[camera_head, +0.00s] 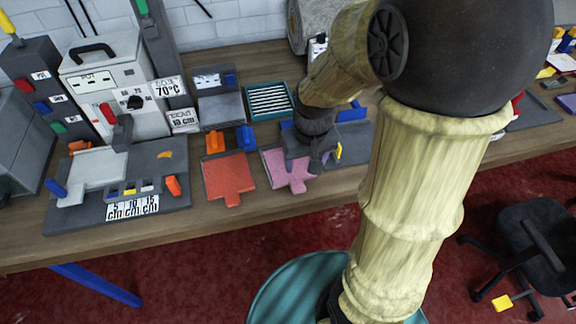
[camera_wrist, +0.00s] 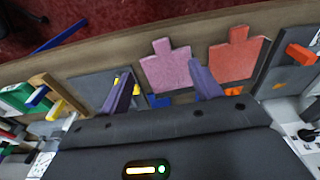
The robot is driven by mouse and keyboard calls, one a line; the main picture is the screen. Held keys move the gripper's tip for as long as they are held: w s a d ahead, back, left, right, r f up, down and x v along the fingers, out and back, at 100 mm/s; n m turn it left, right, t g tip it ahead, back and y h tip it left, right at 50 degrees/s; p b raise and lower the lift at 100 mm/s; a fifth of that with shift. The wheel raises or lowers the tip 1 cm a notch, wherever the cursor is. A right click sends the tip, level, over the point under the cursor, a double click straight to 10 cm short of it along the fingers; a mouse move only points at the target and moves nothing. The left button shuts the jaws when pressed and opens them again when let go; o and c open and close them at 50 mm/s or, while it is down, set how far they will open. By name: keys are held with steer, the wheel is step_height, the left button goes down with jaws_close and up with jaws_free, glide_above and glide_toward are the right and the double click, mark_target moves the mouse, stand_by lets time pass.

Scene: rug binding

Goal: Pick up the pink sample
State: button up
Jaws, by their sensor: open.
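The pink sample (camera_head: 280,172) is a flat piece with a tab at one edge. It lies on a grey mat on the bench, right of the red-orange sample (camera_head: 230,182). My gripper (camera_head: 314,160) is over its right part and hides some of it. In the wrist view the pink sample (camera_wrist: 167,65) lies beyond and between my two open fingers (camera_wrist: 160,72), with its tab toward the bench's edge. The red-orange sample (camera_wrist: 236,58) is to its right there. I cannot tell how high the fingers are above the sample.
An orange clip (camera_head: 214,142) and a blue clip (camera_head: 245,138) stand behind the samples. A teal tray with white strips (camera_head: 250,113) is further back. A grey press station (camera_head: 150,205) is at the left. A strip of bare bench (camera_head: 215,240) runs in front.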

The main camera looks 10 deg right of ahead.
steer(key=g, duration=0.1)
glide_above(299, 188)
steer(key=shift+a+r+n, duration=0.15)
steer(key=shift+a+n, duration=0.05)
steer(key=shift+n, duration=0.1)
step_height(299, 188, down, 12)
steer(key=shift+f, duration=0.15)
stand_by(0.4)
steer(key=shift+p, duration=0.3)
steer(key=shift+d+f+p, duration=0.15)
steer(key=shift+f+p, duration=0.35)
steer(key=shift+f, duration=2.1)
